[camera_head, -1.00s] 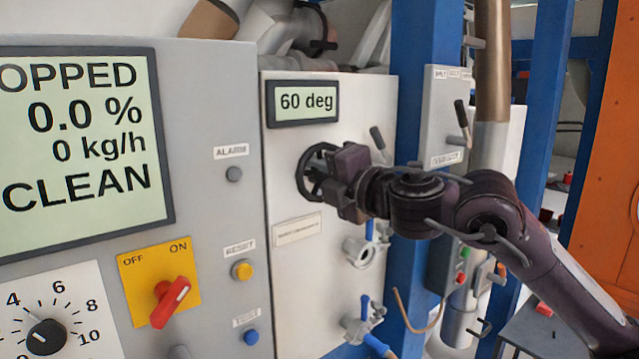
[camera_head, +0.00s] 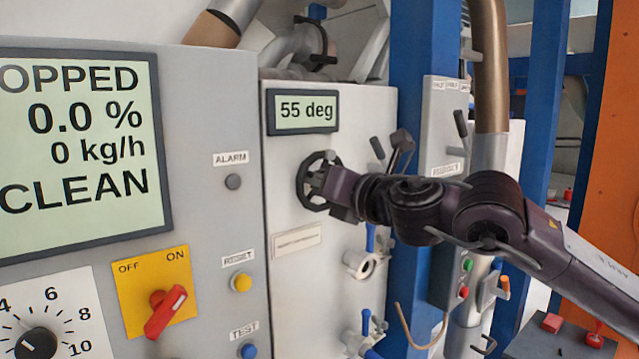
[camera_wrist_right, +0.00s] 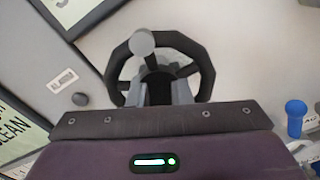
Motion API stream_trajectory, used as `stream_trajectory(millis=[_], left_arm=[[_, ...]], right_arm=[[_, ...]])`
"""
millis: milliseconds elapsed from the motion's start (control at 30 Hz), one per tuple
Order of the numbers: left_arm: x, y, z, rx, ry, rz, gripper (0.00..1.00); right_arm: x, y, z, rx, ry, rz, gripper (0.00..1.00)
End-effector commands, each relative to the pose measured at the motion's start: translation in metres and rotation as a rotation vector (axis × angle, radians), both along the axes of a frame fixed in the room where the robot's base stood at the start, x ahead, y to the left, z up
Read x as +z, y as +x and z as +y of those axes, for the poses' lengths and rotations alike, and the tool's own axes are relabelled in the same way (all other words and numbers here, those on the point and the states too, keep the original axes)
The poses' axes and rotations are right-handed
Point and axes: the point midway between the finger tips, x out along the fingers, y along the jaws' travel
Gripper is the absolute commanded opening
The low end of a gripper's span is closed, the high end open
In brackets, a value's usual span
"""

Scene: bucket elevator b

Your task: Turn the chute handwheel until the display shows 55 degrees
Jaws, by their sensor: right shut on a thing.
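The black chute handwheel (camera_head: 316,182) is mounted on the light panel below a small display (camera_head: 302,111). The display reads 55 deg. My right gripper (camera_head: 326,183) is at the wheel, its jaws shut on it; the gripper body hides the wheel's right part. In the right wrist view, the handwheel (camera_wrist_right: 196,62) shows its rim and spokes, with a grey knob (camera_wrist_right: 141,43) at the rim. The right gripper (camera_wrist_right: 158,88) is at the wheel's hub, and its fingertips are partly hidden. My left gripper is not in view.
A grey control cabinet (camera_head: 215,130) with a large screen (camera_head: 80,150) stands left of the wheel. It carries a red switch (camera_head: 166,311) and several buttons. Below the wheel are pipe fittings (camera_head: 360,263). A blue post (camera_head: 425,40) stands to the right.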

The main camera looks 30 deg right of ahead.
Motion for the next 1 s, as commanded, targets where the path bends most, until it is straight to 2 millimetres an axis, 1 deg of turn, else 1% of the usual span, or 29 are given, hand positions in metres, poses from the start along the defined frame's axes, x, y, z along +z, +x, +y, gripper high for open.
stream_trajectory(millis=[33, 300, 800, 833, 867, 1000], left_arm=[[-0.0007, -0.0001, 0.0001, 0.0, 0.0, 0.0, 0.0], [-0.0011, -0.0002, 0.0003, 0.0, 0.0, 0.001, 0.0], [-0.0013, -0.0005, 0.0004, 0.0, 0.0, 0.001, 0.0], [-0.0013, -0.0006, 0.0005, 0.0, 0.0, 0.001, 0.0], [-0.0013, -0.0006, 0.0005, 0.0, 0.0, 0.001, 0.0], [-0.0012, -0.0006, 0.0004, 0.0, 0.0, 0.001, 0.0]], right_arm=[[-0.004, 0.0004, 0.0007, 0.002, -0.028, 0.007, 0.0], [-0.0047, 0.0004, 0.001, 0.004, -0.105, 0.002, 0.0], [-0.0054, 0.0005, 0.0015, 0.004, -0.121, 0.003, 0.0], [-0.0055, 0.0005, 0.0014, 0.004, -0.121, 0.003, 0.22], [-0.0054, 0.0005, 0.0014, 0.004, -0.121, 0.003, 0.26], [-0.0036, 0.0003, 0.001, 0.004, -0.119, -0.001, 0.27]])
